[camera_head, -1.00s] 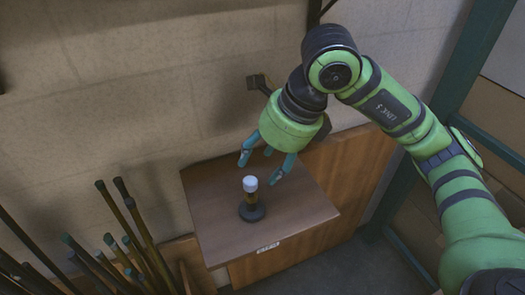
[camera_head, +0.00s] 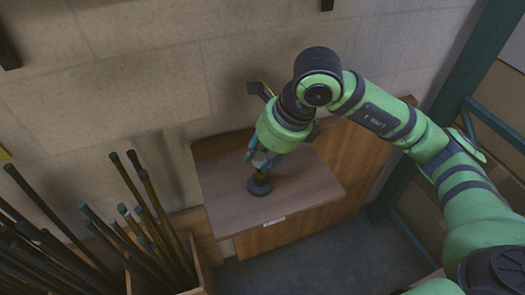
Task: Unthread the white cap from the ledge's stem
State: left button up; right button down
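The white cap (camera_head: 260,157) sits on top of a short dark stem with a round black base (camera_head: 259,187), upright on the brown wooden ledge (camera_head: 225,199). My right gripper (camera_head: 259,161) reaches down over the stem, with its teal fingers on either side of the cap. The fingers are drawn in close and look shut on the cap, which they partly hide. The upper stem is also mostly hidden by the fingers. My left gripper is not in view.
A wooden bin (camera_head: 202,279) with several dark rods (camera_head: 160,215) stands left of the ledge. A dark bracket (camera_head: 262,90) juts from the block wall behind my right gripper. A green metal frame (camera_head: 456,135) stands at the right. The ledge's front is clear.

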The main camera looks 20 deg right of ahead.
jog(key=shift+w+r, duration=0.1)
jog(key=shift+r, duration=0.05)
jog(key=shift+w+n+b, duration=0.1)
jog(key=shift+n+b, duration=0.4)
jog(key=n+g+b, duration=0.1)
jog(key=n, duration=0.1)
jog(key=n+y+b, duration=0.1)
jog(key=n, duration=0.1)
jog(key=shift+w+d+r+n+g, duration=0.1)
jog(key=shift+w+n+g, duration=0.05)
jog(key=shift+n+g, duration=0.2)
jog(key=shift+r+n+g+b, duration=0.15)
jog(key=shift+n+g+b, duration=0.15)
jog(key=shift+n, duration=0.25)
jog(key=n+g+b, duration=0.1)
jog(key=n, duration=0.2)
jog(key=shift+w+n, duration=0.15)
jog(key=shift+n, duration=0.15)
jog(key=n+g, duration=0.1)
jog(key=n, duration=0.2)
jog(key=shift+g+b, duration=0.25)
jog(key=shift+b, duration=0.1)
